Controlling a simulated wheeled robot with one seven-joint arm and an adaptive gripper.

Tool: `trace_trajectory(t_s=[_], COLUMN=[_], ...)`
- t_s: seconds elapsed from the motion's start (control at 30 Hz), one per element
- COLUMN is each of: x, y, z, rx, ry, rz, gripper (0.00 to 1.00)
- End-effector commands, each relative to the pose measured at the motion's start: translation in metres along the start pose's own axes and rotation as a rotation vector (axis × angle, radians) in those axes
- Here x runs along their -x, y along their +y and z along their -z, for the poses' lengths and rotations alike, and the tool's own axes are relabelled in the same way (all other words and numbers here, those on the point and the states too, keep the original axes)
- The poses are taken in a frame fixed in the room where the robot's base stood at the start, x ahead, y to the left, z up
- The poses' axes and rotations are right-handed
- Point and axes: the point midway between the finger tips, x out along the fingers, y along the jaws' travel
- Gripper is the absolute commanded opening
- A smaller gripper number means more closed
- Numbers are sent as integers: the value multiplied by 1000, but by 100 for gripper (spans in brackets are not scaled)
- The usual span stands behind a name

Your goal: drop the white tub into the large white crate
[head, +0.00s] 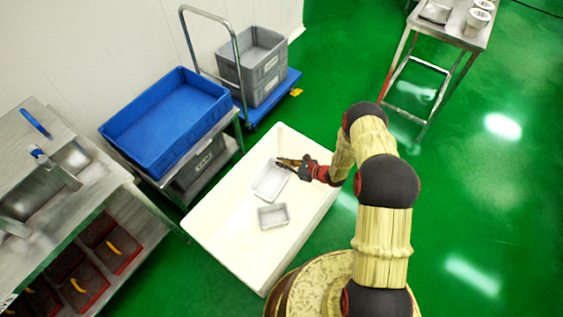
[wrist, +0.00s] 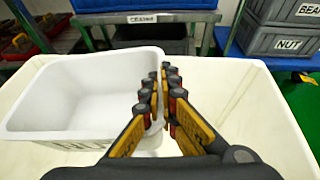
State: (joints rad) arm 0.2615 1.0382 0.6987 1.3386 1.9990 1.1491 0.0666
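The white tub (head: 270,181) is held over the inside of the large white crate (head: 222,226). In the wrist view the tub (wrist: 85,85) fills the left side, upright and seemingly empty, with part of a label on its near wall. My gripper (head: 286,162) is at the tub's far right edge in the head view. In the wrist view my gripper's fingers (wrist: 165,80) are closed together on the tub's right wall. The crate (wrist: 255,112) shows below and to the right of the tub. The gap between tub and crate floor is hard to judge.
A smaller greyish tub (head: 273,216) lies inside the crate. A blue tray (head: 165,118) on a metal stand is beside the crate, left. Grey bins (head: 253,65) stand on a blue trolley behind. A steel table (head: 455,25) is at upper right. Green floor right of the crate is clear.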

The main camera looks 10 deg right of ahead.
Motion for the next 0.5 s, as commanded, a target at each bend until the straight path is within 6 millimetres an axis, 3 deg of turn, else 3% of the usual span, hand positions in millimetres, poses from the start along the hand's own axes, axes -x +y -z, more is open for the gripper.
trace_trajectory(t_s=[0.37, 0.5], x=[-4, -4], y=[-1, -1], z=[8, 8], rx=[2, 1], ry=[-1, -1], rz=[1, 1], gripper=[0, 8])
